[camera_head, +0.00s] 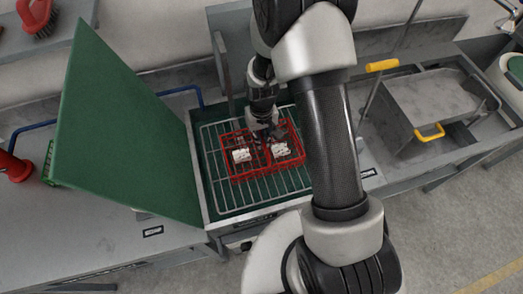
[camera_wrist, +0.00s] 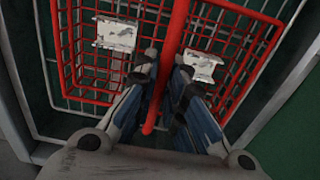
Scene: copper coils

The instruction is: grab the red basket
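The red basket (camera_head: 230,150) is a wire basket with two halves and a red bar handle across its middle. It sits on a wire rack (camera_head: 219,193) inside an open green-lined tank. A pale block lies in each half (camera_head: 241,155) (camera_head: 281,149). My gripper (camera_head: 265,132) reaches down to the basket's middle from above. In the wrist view, the fingers (camera_wrist: 168,78) are drawn in close on both sides of the red handle (camera_wrist: 174,40) and look shut on it. Finger contact is partly hidden.
The tank's green lid (camera_head: 125,125) stands open at the left. A metal box (camera_head: 430,100) with yellow handles stands on the right. A red object (camera_head: 12,168) is at the left edge. The tank's walls surround the basket closely.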

